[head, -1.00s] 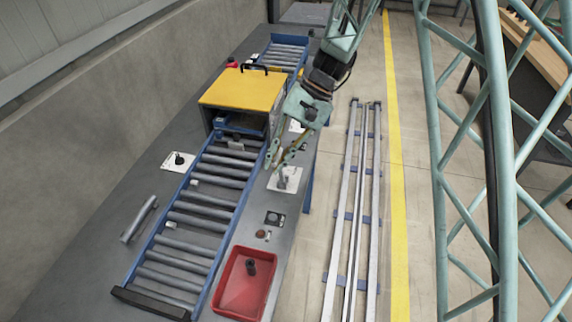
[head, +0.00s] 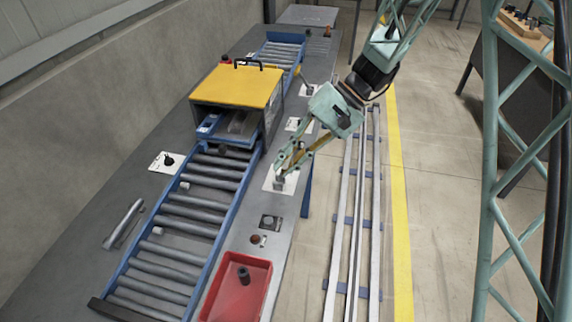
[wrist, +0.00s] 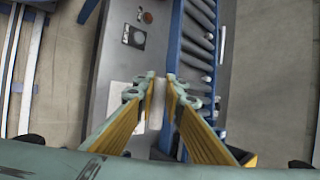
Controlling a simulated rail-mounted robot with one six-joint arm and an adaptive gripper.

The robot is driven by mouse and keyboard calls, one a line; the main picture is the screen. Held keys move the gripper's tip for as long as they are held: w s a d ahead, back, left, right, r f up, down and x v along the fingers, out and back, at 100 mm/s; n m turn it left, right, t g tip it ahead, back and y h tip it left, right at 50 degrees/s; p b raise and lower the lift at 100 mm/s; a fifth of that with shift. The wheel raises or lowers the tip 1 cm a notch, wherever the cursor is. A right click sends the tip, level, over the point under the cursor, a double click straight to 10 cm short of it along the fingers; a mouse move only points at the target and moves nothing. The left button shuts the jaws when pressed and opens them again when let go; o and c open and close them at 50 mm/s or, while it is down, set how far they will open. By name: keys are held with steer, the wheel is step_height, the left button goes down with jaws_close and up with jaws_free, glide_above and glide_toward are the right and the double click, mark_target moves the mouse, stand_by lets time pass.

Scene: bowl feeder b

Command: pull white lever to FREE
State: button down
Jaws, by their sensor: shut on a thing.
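The white lever (wrist: 155,116) shows in the wrist view as a pale upright piece between the fingers. Its pale base plate (head: 270,184) lies on the grey bench beside the roller conveyor, and also shows in the wrist view (wrist: 118,96). My gripper (head: 281,176) is down at this plate in the head view. In the wrist view its fingertips (wrist: 159,88) are close together around the lever, shut on it. The fingers hide much of the lever, and the FREE mark cannot be read.
The roller conveyor (head: 189,211) runs left of the lever, under a yellow-topped box (head: 237,87). A red tray (head: 237,290), a dark square switch (head: 269,222) and a small round button (head: 258,240) sit nearer. Another plate with a lever (head: 298,125) lies farther back.

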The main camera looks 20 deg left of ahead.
steer(key=shift+w+d+f+b, duration=0.1)
steer(key=shift+d+f+b, duration=0.2)
steer(key=shift+d, duration=0.35)
steer(key=shift+w+d+f+b, duration=0.1)
steer(key=shift+d+f+b, duration=0.15)
steer(key=shift+d, duration=0.35)
steer(key=shift+w+d+f+b, duration=0.1)
steer(key=shift+d+f+b, duration=0.2)
steer(key=shift+d, duration=0.35)
steer(key=shift+s+f, duration=0.1)
steer(key=c, duration=2.7)
jaws_free()
steer(key=shift+v, duration=6)
steer(key=shift+s+d, duration=0.1)
